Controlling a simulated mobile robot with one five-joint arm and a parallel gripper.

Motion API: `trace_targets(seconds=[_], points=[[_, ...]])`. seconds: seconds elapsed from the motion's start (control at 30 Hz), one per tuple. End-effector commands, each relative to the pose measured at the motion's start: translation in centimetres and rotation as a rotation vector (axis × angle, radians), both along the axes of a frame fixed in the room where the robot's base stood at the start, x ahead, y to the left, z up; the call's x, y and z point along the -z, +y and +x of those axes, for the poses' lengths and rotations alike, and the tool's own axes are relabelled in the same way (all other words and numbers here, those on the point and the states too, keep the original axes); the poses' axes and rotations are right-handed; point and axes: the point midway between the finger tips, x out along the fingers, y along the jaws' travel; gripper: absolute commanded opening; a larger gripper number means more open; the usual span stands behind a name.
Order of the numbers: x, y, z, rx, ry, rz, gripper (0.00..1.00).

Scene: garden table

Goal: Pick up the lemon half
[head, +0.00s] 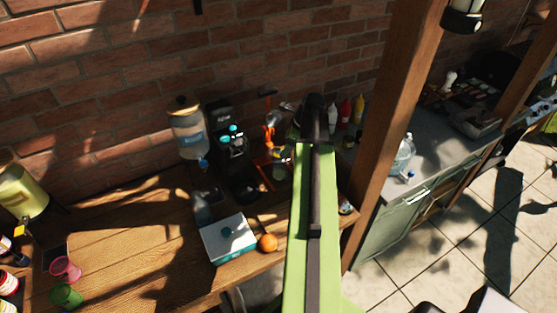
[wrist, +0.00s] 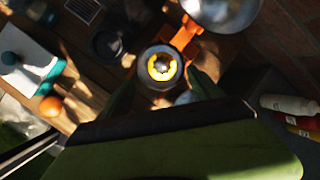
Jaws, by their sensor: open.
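The lemon half (wrist: 161,67) appears as a bright yellow ring around a pale centre, inside a round metal cup (wrist: 145,78) in the wrist view. The cup is beside the orange frame (wrist: 184,38) of what looks like a citrus press. My gripper (wrist: 163,86) is open, its two dark fingers on either side of the cup, with nothing between them that I can see held. The height gap cannot be told. In the head view the orange frame (head: 269,132) stands near the wall; my arm hides the gripper, and I cannot make out the lemon half.
A white-and-teal box (head: 228,238) and an orange (head: 267,242) are on the wooden table (head: 120,240). A black coffee machine (head: 232,150) and a water dispenser (head: 188,130) stand behind. Bottles (head: 345,110) stand to the right of my arm. A wooden post (head: 395,110) rises further right.

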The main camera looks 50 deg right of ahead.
Motion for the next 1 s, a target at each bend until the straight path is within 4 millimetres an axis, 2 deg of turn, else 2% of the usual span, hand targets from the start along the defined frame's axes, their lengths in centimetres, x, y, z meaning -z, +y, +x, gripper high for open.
trace_targets(seconds=[0.17, 0.43, 0.67, 0.77, 1.0], points=[[0.6, 0.0, 0.3, -0.001, 0.0, 0.0, 0.75], [4.7, -0.1, 2.3, -0.001, 0.0, 0.0, 0.75], [4.4, 0.0, 2.5, -0.001, 0.0, 0.0, 0.75], [4.4, 0.0, 2.5, -0.002, -0.001, 0.0, 0.64], [4.4, 0.0, 2.5, -0.002, 0.0, 0.0, 0.33]])
